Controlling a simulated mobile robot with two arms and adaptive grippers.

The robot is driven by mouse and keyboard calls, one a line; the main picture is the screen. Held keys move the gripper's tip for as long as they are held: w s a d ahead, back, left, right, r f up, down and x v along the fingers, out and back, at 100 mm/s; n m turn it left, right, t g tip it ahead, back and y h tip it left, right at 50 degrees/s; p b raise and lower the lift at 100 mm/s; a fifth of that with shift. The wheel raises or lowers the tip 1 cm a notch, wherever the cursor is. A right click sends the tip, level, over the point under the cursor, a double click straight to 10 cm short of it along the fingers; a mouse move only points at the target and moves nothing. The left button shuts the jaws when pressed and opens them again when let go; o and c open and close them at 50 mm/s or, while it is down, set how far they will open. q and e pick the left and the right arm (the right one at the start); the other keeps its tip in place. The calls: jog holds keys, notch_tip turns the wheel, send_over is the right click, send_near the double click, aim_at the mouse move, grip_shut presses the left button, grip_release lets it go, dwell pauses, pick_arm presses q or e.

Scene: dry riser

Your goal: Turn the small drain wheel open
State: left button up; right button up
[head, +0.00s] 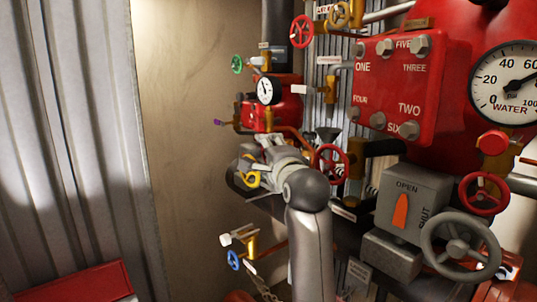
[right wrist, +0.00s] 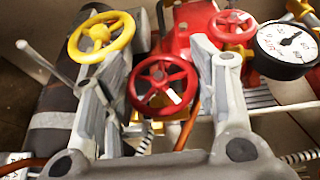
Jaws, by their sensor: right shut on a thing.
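A small red wheel (right wrist: 163,85) with spokes sits between the two fingers of my right gripper (right wrist: 160,55) in the right wrist view. The gripper is shut on its rim, one finger on each side. In the head view my right gripper (head: 270,143) reaches to the pipework below the small gauge, and the wheel it holds is hidden there. No readable label tells me whether this is the drain wheel. My left gripper is not in view.
A yellow wheel (right wrist: 101,36) is close beside the left finger. A gauge (right wrist: 288,45) and another red wheel (right wrist: 232,27) are at right. In the head view, a red wheel (head: 330,160) and grey valve box (head: 412,205) stand right of my arm.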

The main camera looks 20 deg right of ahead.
jog(key=shift+n+g, duration=0.6)
jog(key=shift+g, duration=1.4)
jog(key=o, duration=1)
jog(key=v, duration=1.2)
jog(key=shift+a, duration=0.25)
